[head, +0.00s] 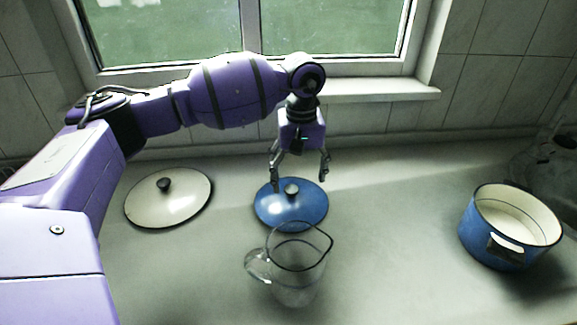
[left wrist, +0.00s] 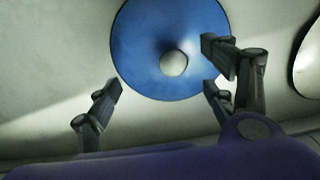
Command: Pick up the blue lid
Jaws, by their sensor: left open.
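The blue lid (head: 305,207) lies flat on the grey counter, with a round knob (head: 291,189) at its middle. In the left wrist view the lid (left wrist: 155,40) shows from above, its pale knob (left wrist: 173,63) near the view's centre. My left gripper (head: 299,176) is open and empty above the lid's far part. In the left wrist view its fingers (left wrist: 165,90) are spread wide, with the knob a little beyond the tips. One finger overlaps the lid's edge in that view. My right gripper is not in view.
A glass jug (head: 297,283) stands close in front of the blue lid. A cream lid (head: 150,208) lies to the left, and a blue pot (head: 487,243) stands at the right. The counter between the lid and pot is clear. A window sill (head: 375,89) runs behind.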

